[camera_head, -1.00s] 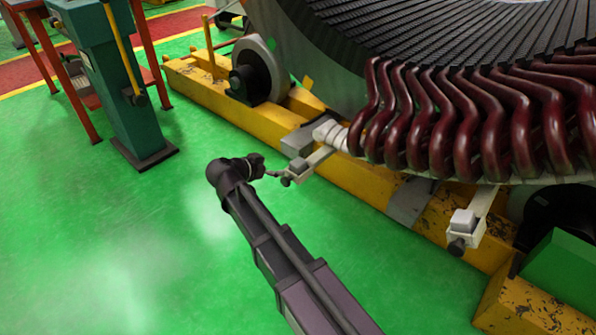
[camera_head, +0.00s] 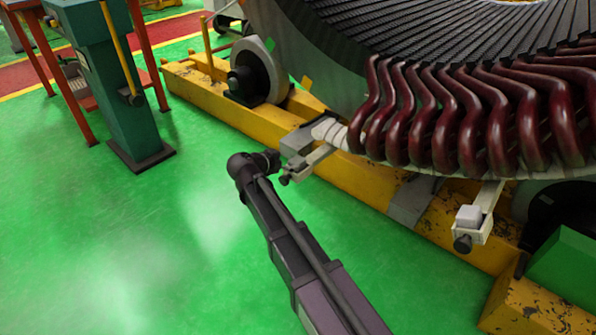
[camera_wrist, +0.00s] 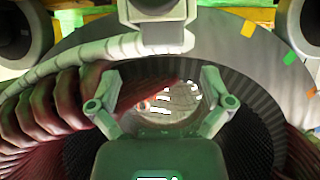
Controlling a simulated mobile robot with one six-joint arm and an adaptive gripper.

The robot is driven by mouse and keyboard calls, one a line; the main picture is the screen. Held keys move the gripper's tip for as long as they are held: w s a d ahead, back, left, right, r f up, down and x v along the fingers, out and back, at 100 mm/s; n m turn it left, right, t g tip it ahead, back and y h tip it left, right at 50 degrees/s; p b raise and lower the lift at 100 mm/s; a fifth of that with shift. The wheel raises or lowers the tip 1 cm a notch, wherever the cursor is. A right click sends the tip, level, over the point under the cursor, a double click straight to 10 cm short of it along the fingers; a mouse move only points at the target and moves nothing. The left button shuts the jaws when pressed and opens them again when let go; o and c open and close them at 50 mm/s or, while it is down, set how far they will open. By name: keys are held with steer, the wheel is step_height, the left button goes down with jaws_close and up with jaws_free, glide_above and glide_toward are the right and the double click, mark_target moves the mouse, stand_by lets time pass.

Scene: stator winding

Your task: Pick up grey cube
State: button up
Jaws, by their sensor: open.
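A light grey cube (camera_head: 469,216) sits on a small bracket (camera_head: 485,205) under the coils at the right in the head view. My gripper (camera_head: 272,160) is far to its left, beside another bracket (camera_head: 310,162). A small grey block (camera_head: 296,163) seems to sit on that bracket, partly hidden by my gripper. In the wrist view, my gripper's two fingers (camera_wrist: 157,78) are spread apart with nothing held between them. A grey block (camera_wrist: 150,8) shows beyond them, cut by the top edge.
The stator (camera_head: 350,75) with dark red coils (camera_head: 440,115) overhangs the brackets. A yellow beam (camera_head: 350,180) with a roller (camera_head: 258,72) runs below. A green post (camera_head: 105,85) stands at the left. The green floor (camera_head: 130,240) is open.

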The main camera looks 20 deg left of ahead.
mark_target(297, 160)
steer(key=shift+w+d+f, duration=0.1)
steer(key=shift+w, duration=0.1)
steer(key=shift+w+f, duration=0.1)
steer(key=shift+b+x, duration=1.25)
steer(key=shift+x, duration=1.25)
steer(key=shift+w, duration=0.1)
steer(key=c, duration=1.3)
steer(key=shift+o, duration=0.2)
steer(key=shift+r, duration=0.2)
step_height(297, 160, up, 10)
steer(key=p, duration=1)
steer(key=shift+f, duration=0.15)
